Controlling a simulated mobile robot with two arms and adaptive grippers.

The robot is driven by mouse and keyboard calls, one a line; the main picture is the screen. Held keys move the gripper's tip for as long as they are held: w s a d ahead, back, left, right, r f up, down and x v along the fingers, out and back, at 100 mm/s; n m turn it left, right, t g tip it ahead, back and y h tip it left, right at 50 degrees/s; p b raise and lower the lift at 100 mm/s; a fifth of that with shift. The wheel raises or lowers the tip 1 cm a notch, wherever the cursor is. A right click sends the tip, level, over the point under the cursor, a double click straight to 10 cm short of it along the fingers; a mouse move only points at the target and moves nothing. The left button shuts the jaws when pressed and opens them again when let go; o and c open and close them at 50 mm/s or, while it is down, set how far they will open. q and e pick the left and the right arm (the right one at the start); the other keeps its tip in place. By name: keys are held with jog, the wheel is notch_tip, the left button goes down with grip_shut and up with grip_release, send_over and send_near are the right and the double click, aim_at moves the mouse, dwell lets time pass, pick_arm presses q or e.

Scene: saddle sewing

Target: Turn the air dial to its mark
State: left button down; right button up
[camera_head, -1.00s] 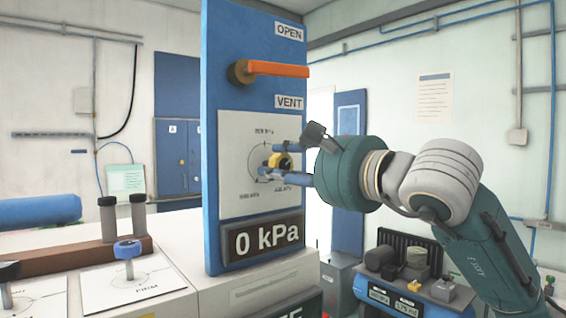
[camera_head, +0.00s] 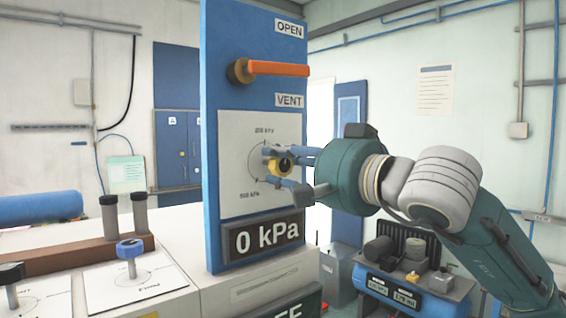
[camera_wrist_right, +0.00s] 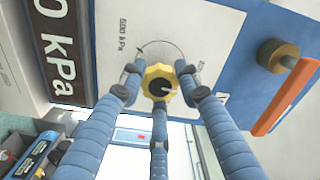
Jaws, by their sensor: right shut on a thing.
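A display (camera_head: 264,236) below the dial reads 0 kPa. My left gripper is not in view.
An orange lever (camera_head: 277,69) sticks out above the dial between the OPEN and VENT labels. A blue-topped knob (camera_head: 130,250) on a white plate and two grey cylinders stand on the bench at left. A compressor (camera_head: 410,275) stands behind, below my right arm.

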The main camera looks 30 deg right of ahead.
jog(key=shift+f+n, duration=0.15)
jog(key=shift+n, duration=0.45)
jog(key=o, duration=1.2)
jog(key=shift+c, duration=0.2)
jog(key=shift+s, duration=0.2)
jog(key=s, duration=1.1)
jog(key=shift+s+d, duration=0.4)
jog(key=shift+w, duration=0.15)
